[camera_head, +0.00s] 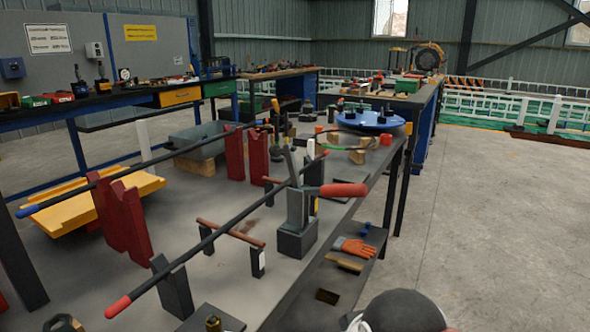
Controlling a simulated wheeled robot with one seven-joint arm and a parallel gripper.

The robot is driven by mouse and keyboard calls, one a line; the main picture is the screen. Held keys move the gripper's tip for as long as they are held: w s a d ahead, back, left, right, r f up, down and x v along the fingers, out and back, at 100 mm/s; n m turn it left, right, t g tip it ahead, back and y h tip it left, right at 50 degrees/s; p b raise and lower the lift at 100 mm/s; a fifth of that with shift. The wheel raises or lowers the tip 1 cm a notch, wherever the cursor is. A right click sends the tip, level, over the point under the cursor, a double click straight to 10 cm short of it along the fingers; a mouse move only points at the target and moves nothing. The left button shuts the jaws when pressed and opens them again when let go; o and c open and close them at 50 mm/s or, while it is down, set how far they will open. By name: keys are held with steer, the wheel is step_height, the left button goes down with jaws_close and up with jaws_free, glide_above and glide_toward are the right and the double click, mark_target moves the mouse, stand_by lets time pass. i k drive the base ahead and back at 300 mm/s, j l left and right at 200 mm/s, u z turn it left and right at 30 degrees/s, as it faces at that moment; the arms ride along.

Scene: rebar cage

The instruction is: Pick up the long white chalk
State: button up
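I cannot make out a long white chalk for certain. A slim white upright piece (143,140) shows at the left, behind the near table's yellow tray, and I cannot tell what it is. A small pale upright piece (311,149) stands behind the grey clamp and is too small to identify. My gripper is not in view. A dark rounded part at the bottom right edge seems to be my own arm.
An orange glove (354,247) lies on a lower shelf. The floor at right is clear.

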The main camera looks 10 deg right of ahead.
mark_target(311, 142)
steer(key=i+l+u, duration=0.1)
steer(key=i+l, duration=0.5)
steer(key=k+l+u, duration=0.15)
steer(key=l, duration=0.15)
steer(key=k+l+u, duration=0.15)
steer(key=i+l, duration=0.1)
steer(key=i, duration=0.4)
